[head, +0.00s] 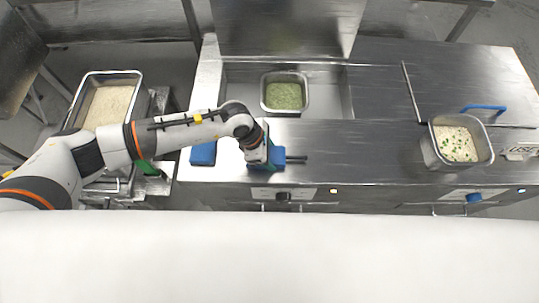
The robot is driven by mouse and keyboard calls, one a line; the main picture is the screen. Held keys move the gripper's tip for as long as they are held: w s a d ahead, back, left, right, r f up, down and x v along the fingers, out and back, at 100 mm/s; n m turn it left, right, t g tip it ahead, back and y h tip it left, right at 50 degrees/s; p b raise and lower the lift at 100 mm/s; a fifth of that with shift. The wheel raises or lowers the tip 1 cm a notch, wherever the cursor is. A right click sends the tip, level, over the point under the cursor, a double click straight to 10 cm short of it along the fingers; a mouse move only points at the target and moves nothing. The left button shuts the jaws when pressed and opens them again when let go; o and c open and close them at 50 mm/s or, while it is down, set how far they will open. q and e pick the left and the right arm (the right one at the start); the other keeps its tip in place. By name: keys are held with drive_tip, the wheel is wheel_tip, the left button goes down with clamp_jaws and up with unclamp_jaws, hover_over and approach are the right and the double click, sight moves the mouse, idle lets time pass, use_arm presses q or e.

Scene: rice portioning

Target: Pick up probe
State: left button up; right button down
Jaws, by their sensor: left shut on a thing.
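My left gripper (264,161) is over the front part of the steel counter, left of the middle in the head view. It is shut on the probe (292,158), a blue and dark piece whose thin dark rod sticks out to the right. The gripper hides part of the probe, and I cannot tell whether it touches the counter. My right gripper is not in view.
A blue block (203,153) sits left of the gripper. A pan of green herbs (284,112) stands in the recess behind. A pan of rice with herbs (458,166) stands at the right, near a blue handle (484,108). A rice tray (77,113) is far left.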

use_arm(q)
drive_tip(key=shift+r, duration=0.1)
drive_tip(key=shift+r, duration=0.35)
wheel_tip(320, 180, up, 8)
drive_tip(key=b, duration=0.3)
drive_tip(key=shift+f, duration=0.2)
wheel_tip(320, 180, up, 8)
drive_tip(key=p, duration=0.1)
drive_tip(key=shift+f, duration=0.2)
drive_tip(key=shift+f, duration=0.1)
